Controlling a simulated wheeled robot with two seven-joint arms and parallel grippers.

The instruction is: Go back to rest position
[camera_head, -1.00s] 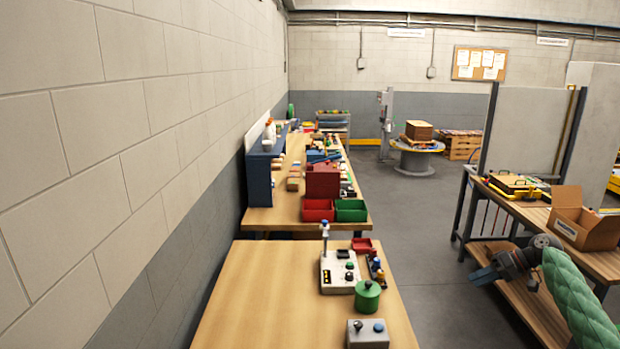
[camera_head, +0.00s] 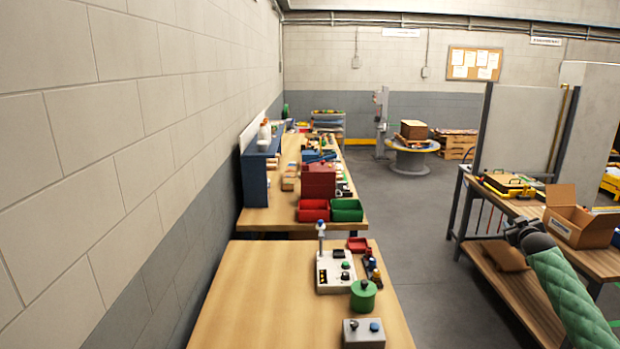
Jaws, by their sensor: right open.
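My right gripper (camera_head: 519,230) shows at the right, at the end of my arm in a green quilted sleeve (camera_head: 572,298). It is foreshortened and points away from me, in front of the right-hand bench and the open cardboard box. Nothing shows in its jaws, which are open. My left gripper is out of the picture.
A wooden table (camera_head: 250,295) holds a white control box (camera_head: 334,272), a green round pot (camera_head: 363,296) and a grey button box (camera_head: 364,333). Red (camera_head: 313,211) and green (camera_head: 347,210) bins stand behind. An open cardboard box (camera_head: 580,225) sits on the right bench. The floor between is clear.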

